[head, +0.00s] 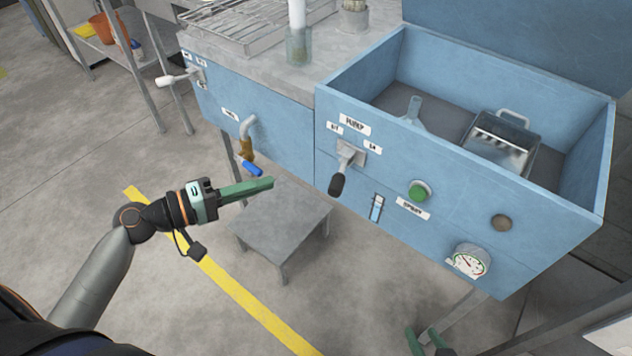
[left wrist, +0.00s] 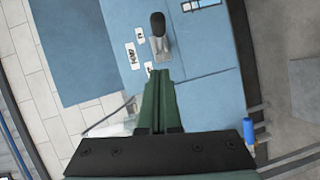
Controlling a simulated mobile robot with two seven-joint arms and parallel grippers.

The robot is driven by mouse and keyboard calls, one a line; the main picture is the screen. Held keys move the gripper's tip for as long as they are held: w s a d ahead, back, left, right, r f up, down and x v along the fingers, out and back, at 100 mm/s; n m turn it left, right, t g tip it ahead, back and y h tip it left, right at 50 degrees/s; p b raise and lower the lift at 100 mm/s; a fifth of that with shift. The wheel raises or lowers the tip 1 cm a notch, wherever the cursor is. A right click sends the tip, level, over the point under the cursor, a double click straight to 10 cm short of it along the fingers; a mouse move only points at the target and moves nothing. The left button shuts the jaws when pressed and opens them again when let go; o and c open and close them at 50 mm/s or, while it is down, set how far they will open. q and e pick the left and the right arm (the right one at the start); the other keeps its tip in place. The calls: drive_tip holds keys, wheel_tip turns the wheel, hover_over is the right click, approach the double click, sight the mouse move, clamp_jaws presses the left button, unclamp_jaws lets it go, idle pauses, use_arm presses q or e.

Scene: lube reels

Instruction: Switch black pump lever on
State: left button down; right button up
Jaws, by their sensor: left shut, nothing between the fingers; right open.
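The pump lever has a black grip (head: 337,185) and a metal shaft. It hangs down, slightly to the left, from a metal plate (head: 352,153) on the blue panel, below a pump label (head: 355,123). Two small labels flank its pivot; their text is hard to read. The black grip (left wrist: 157,24) also shows in the left wrist view, beyond the fingertips. My left gripper (head: 270,183) is shut and empty, left of the lever and apart from it. Its closed green fingers (left wrist: 160,76) point toward the panel. My right gripper (head: 427,340) is open, partly in view at the bottom edge.
A green button (head: 419,191) and a gauge (head: 471,261) are right of the lever. A blue-handled tap (head: 249,162) is left of it, above a low grey stool (head: 281,229). A white-handled lever (head: 174,78) is farther left. Open floor lies in front.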

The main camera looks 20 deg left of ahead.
sight(340, 174)
use_arm(q)
drive_tip(key=w+d+f+p, duration=0.1)
drive_tip(key=w+d, duration=0.4)
drive_tip(key=d, duration=0.3)
drive_tip(key=shift+d+f, duration=0.3)
drive_tip(key=shift+f, duration=0.1)
use_arm(e)
drive_tip(key=shift+w+r, duration=0.1)
drive_tip(key=shift+r, duration=0.3)
drive_tip(key=shift+a+r, duration=0.1)
